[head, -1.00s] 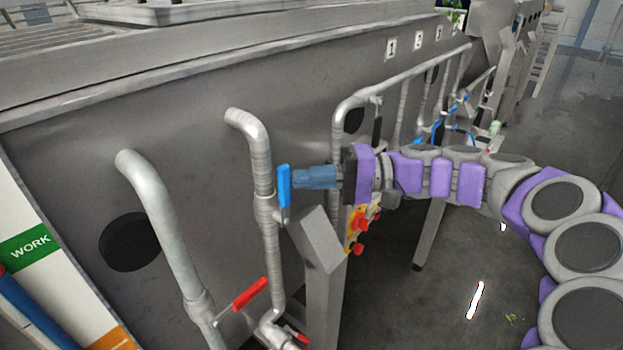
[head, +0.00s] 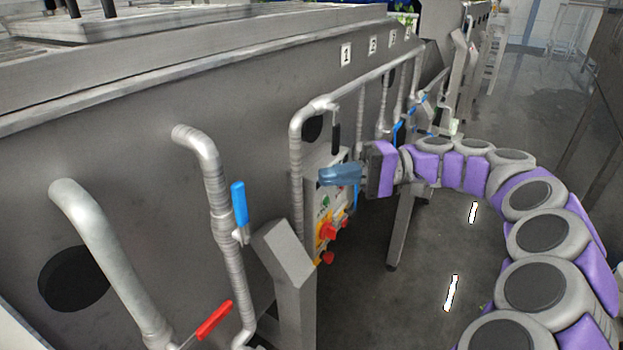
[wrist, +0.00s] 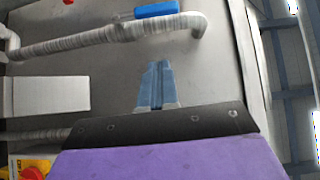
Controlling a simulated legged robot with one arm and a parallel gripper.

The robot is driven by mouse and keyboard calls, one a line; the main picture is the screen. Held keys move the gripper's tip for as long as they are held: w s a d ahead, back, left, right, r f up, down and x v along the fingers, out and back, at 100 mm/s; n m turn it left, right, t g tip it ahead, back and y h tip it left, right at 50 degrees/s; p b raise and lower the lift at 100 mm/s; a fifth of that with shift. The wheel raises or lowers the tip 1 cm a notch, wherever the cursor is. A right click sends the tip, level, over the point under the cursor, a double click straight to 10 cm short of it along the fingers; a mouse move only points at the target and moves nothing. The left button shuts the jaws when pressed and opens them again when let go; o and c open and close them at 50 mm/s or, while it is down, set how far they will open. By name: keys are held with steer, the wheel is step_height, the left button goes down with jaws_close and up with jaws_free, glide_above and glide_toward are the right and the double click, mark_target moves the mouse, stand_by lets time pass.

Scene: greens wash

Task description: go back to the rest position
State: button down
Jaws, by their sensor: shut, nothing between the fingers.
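My gripper (head: 340,175) is at the end of my purple and grey arm, in the middle of the head view. Its blue fingers are shut with nothing between them. They point left, in front of the grey control box with red knobs. In the wrist view the shut fingers (wrist: 156,84) show against the steel wall of the machine. A blue valve handle (head: 239,204) stands to the left of my gripper on a grey pipe, apart from it. The handle also shows in the wrist view (wrist: 156,9).
The steel wash machine (head: 150,130) fills the left side. A red valve handle (head: 214,320) sits low on the left. A control box (head: 322,215) and a steel post (head: 292,270) stand close to my gripper. Open grey floor (head: 400,290) lies to the right.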

steer(key=s+a+f+g+h+b, duration=0.1)
steer(key=s+a+f+h+b, duration=0.35)
steer(key=s+f, duration=0.4)
steer(key=s+a+f+g+h+b, duration=0.1)
steer(key=s+a+f+h+b, duration=0.35)
steer(key=s+f, duration=0.35)
steer(key=s+d+f+t+h+b, duration=0.1)
steer(key=s+d+f+h+b, duration=0.2)
steer(key=s+d+f, duration=0.3)
steer(key=s+d+f+m+t+h+b, duration=0.1)
steer(key=s+d+f+h+b, duration=0.2)
steer(key=f, duration=1.1)
steer(key=s+d+h, duration=0.2)
steer(key=s+d, duration=0.2)
steer(key=s, duration=0.2)
steer(key=shift+s+d+m+h, duration=0.25)
steer(key=shift+s+m+h, duration=0.05)
steer(key=shift+s, duration=0.05)
